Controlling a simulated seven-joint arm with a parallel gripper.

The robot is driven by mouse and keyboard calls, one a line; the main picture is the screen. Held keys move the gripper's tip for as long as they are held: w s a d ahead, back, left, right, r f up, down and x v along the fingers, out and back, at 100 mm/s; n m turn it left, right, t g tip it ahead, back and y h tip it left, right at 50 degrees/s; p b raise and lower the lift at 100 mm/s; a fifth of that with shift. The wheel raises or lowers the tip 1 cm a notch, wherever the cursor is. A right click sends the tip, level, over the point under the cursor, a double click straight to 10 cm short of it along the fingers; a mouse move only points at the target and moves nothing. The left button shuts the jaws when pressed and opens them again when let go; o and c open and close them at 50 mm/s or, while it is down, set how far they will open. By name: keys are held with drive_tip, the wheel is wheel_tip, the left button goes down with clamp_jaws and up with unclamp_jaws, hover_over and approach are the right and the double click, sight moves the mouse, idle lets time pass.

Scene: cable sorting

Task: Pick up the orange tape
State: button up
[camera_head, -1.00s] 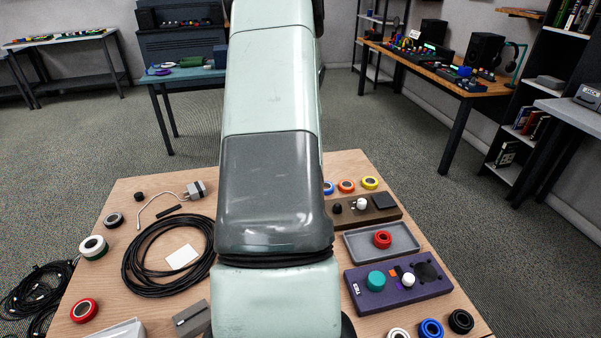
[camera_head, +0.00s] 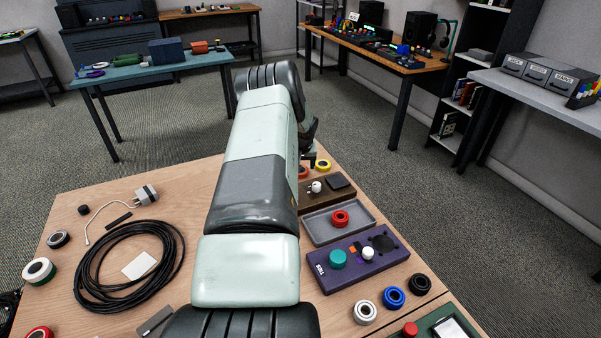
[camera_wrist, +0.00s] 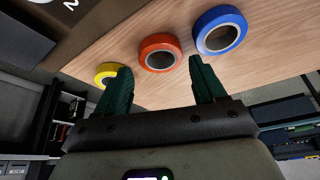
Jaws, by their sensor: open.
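The orange tape (camera_wrist: 160,55) is a roll lying flat on the wooden table, between the yellow tape (camera_wrist: 108,74) and the blue tape (camera_wrist: 219,31) in the wrist view. In the head view only part of the orange tape (camera_head: 303,172) shows beside my arm. My gripper (camera_wrist: 157,75) is open and empty, with its two green fingers apart. In the wrist view the orange tape appears between and beyond the fingertips, not visibly touched. The left finger overlaps the yellow tape in the picture. In the head view the fingers are mostly hidden by my arm.
A brown panel (camera_head: 340,194) with knobs lies close to the tapes. A coiled black cable (camera_head: 91,272) lies on the left. The table's far edge is near.

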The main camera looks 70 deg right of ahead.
drive_tip(key=x, duration=0.3)
drive_tip(key=shift+f, duration=0.15)
drive_tip(key=c, duration=0.8)
wheel_tip(320, 180, up, 10)
drive_tip(key=shift+r, duration=0.1)
